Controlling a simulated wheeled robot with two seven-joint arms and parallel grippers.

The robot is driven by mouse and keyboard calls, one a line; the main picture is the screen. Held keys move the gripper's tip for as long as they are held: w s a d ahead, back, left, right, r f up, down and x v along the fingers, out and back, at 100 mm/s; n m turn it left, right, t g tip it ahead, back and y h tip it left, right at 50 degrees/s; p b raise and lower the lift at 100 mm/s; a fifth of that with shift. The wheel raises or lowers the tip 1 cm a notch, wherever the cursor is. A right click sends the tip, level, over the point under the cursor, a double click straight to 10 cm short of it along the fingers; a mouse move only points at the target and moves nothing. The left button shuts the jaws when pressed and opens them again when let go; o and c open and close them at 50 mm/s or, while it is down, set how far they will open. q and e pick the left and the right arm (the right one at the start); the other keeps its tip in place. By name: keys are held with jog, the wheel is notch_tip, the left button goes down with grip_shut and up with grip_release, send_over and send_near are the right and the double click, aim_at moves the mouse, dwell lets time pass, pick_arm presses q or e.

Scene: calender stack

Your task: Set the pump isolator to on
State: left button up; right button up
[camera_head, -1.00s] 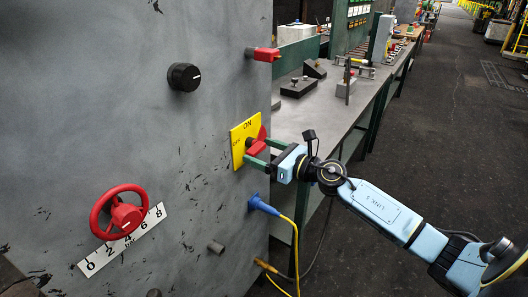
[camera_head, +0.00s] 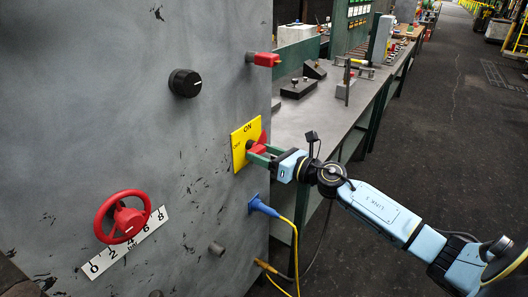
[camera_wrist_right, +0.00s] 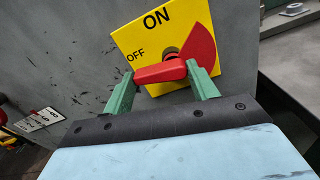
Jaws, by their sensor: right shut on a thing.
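The pump isolator is a yellow plate (camera_head: 237,150) marked ON at the top and OFF at the left, on the grey panel's right side. It also shows in the right wrist view (camera_wrist_right: 133,39). Its red handle (camera_wrist_right: 160,73) lies across between my right gripper's fingertips, just below the hub; a red sector (camera_wrist_right: 202,45) shows on the plate to its right. The exact setting is hard to tell. My right gripper (camera_head: 261,153) is shut on the handle, its green fingers at either end of it in the right wrist view (camera_wrist_right: 161,84). My left gripper is not in view.
A black knob (camera_head: 184,83) and a red lever (camera_head: 265,59) are above on the panel. A blue plug (camera_head: 261,206) with a yellow cable hangs just below the isolator. A red handwheel (camera_head: 122,218) is at lower left. A workbench (camera_head: 316,114) stands behind my right arm.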

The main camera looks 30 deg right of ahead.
jog(key=m+p, duration=0.1)
jog(key=m, duration=0.1)
jog(key=r+m+p, duration=0.1)
jog(key=shift+d+m, duration=0.1)
jog(key=shift+m, duration=0.3)
jog(key=m+p, duration=0.2)
jog(key=m, duration=0.1)
jog(key=shift+w+d+r+m, duration=0.1)
jog(key=shift+d+r+m, duration=0.05)
jog(key=shift+m, duration=0.15)
jog(key=shift+w+d+r+m+p, duration=0.1)
jog(key=shift+d+m+p, duration=0.1)
jog(key=shift+m+p, duration=0.85)
jog(key=shift+w+d+m+p, duration=0.15)
jog(key=shift+m+p, duration=0.25)
jog(key=shift+m, duration=1.3)
jog(key=shift+s+d+r+m+p, duration=0.1)
jog(key=shift+d+m+p, duration=0.1)
jog(key=shift+m+p, duration=0.85)
jog(key=shift+f+m, duration=0.1)
jog(key=shift+m, duration=0.4)
jog(key=o, duration=1)
jog(key=shift+b, duration=0.3)
jog(key=v, duration=1.3)
jog(key=shift+b, duration=0.35)
